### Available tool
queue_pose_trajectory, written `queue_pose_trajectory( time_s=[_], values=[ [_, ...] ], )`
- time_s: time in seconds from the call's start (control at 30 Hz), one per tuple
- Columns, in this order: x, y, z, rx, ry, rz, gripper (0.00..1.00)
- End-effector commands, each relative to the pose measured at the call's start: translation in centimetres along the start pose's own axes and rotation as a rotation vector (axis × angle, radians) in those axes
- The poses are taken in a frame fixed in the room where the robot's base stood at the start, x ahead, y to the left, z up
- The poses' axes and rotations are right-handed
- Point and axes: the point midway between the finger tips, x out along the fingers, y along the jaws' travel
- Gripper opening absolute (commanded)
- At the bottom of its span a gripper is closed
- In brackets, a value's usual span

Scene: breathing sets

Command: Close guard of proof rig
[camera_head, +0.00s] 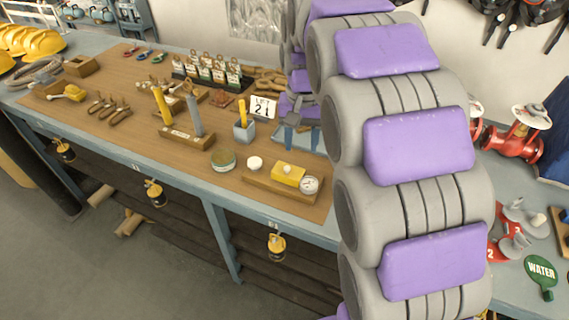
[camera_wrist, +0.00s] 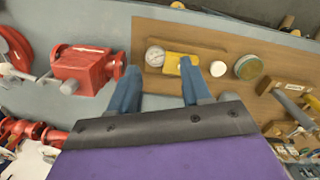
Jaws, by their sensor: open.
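My gripper (camera_wrist: 158,72) is open and empty in the wrist view, its two blue fingers spread over the bench. Beyond the fingertips lies a wooden board with a yellow block (camera_wrist: 180,62) and a round dial gauge (camera_wrist: 155,56). The same yellow block (camera_head: 288,174) and gauge (camera_head: 310,185) show in the head view. My gripper (camera_head: 301,142) is partly hidden there behind my grey and purple arm. A red metal body (camera_wrist: 84,68) with flanged ends lies left of the fingers in the wrist view. I cannot tell which piece is the proof rig or its guard.
A white knob (camera_head: 255,163) and a round tin (camera_head: 223,160) sit left of the yellow block. An upright blue-grey post (camera_head: 194,115) and a "LIFT 21" card (camera_head: 263,107) stand farther back. Yellow lamps (camera_head: 277,245) hang under the bench's front edge. Red valves (camera_head: 517,146) stand at right.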

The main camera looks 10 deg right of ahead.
Motion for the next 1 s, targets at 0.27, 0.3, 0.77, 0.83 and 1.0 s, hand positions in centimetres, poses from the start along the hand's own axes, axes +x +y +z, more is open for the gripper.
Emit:
queue_pose_trajectory(
  time_s=[0.27,0.3,0.77,0.83,1.0],
  values=[
    [0.9,-3.2,-7.9,0.054,0.03,-0.015,0.48],
    [1.0,-3.5,-8.5,0.057,0.034,-0.017,0.48],
    [4.5,-4.5,-10.2,0.071,0.037,-0.021,0.48],
    [6.0,-4.5,-10.2,0.071,0.036,-0.02,0.48],
    [9.4,-4.6,-10.4,0.07,0.036,-0.021,0.48]
  ],
)
